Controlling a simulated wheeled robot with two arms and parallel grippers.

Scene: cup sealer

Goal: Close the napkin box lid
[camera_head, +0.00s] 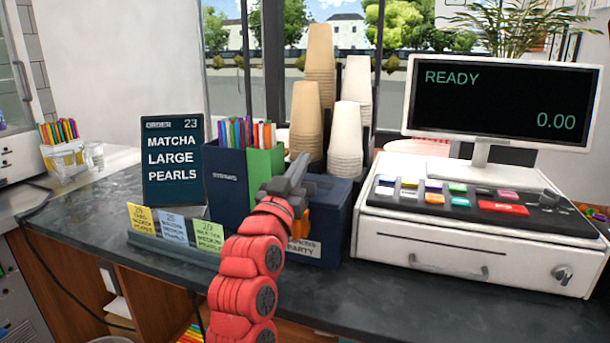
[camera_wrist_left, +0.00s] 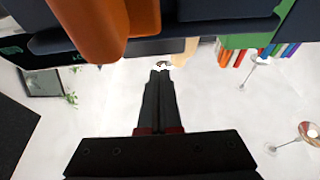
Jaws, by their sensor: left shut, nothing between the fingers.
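The dark blue napkin box (camera_head: 334,222) stands on the counter at the middle, with a pale label partly reading "PARTY" on its front. Its dark top (camera_head: 336,188) is partly hidden by my arm, and I cannot tell whether the lid is fully down. My left gripper (camera_head: 302,163) is at the box's left end, near top height, beside the green straw holder. In the left wrist view, its fingers (camera_wrist_left: 159,72) are together with nothing between them. An orange part (camera_head: 304,222) is at the box front beside my wrist; an orange shape (camera_wrist_left: 112,25) also shows large in the wrist view.
Paper cup stacks (camera_head: 346,135) stand behind the box. The green straw holder (camera_head: 265,163) and an order sign (camera_head: 173,160) are to the left, with a card rack (camera_head: 170,246) in front. A white register (camera_head: 460,245) stands close on the right. Bare counter (camera_head: 85,215) is at the far left.

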